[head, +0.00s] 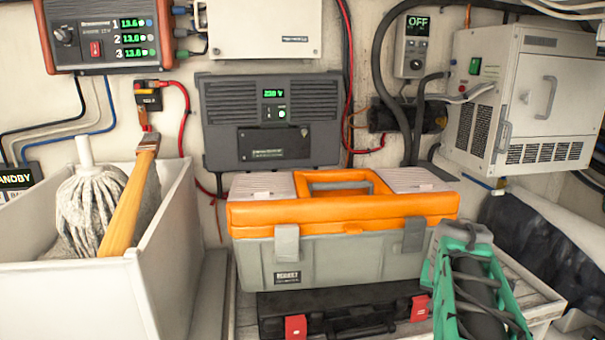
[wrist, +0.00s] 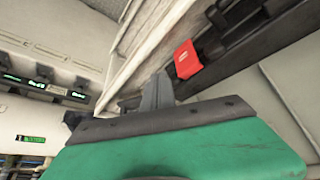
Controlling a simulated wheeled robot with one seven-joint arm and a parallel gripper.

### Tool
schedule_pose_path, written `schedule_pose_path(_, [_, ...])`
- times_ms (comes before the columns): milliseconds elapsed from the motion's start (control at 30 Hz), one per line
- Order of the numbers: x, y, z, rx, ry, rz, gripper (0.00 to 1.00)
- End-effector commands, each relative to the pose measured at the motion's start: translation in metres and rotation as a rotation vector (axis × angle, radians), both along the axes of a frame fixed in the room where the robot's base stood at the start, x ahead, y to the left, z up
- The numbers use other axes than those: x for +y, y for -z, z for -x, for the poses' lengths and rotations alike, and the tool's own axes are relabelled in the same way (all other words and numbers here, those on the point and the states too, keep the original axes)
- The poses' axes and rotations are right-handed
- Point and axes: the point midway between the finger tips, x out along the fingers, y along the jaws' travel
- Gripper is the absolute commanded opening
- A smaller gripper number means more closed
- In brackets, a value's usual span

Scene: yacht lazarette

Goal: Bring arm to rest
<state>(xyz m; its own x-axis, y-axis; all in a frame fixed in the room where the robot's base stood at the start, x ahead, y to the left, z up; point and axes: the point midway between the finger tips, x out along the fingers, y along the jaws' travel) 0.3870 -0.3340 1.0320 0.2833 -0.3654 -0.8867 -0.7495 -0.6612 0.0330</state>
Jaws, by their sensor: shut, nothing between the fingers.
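My arm (head: 474,290), green with dark cables, rises from the bottom edge at the right of the head view. It stands in front of the right end of the orange and grey toolbox (head: 330,235). Its grey upper end overlaps the toolbox in that view; I cannot tell whether they touch. My gripper (wrist: 157,92) shows in the wrist view as grey fingers beyond the green housing. It is shut and empty. A red latch (wrist: 187,60) of a black case lies close beside the fingertips in that view. The fingers cannot be made out in the head view.
A white bin (head: 165,285) at left holds a mop (head: 85,205) and a wooden-handled brush (head: 130,200). A white cabinet (head: 525,95) hangs at upper right. Electrical boxes and cables cover the back wall.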

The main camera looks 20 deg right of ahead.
Motion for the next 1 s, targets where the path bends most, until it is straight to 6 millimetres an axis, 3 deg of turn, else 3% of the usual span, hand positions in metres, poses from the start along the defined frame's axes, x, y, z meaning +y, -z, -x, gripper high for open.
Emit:
schedule_pose_path(33, [0.038,0.022,0.007,0.053,-0.063,-0.058,0.00])
schedule_pose_path(100, [0.089,0.050,0.019,0.121,-0.151,-0.130,0.00])
schedule_pose_path(300, [0.224,0.101,0.055,0.242,-0.455,-0.214,0.00])
schedule_pose_path(367, [0.257,0.101,0.060,0.245,-0.558,-0.196,0.00])
schedule_pose_path(500, [0.309,0.072,0.044,0.180,-0.752,-0.129,0.00])
schedule_pose_path(667, [0.337,0.067,0.041,0.173,-0.853,-0.114,0.00])
schedule_pose_path(1000, [0.338,0.067,0.041,0.173,-0.857,-0.114,0.00])
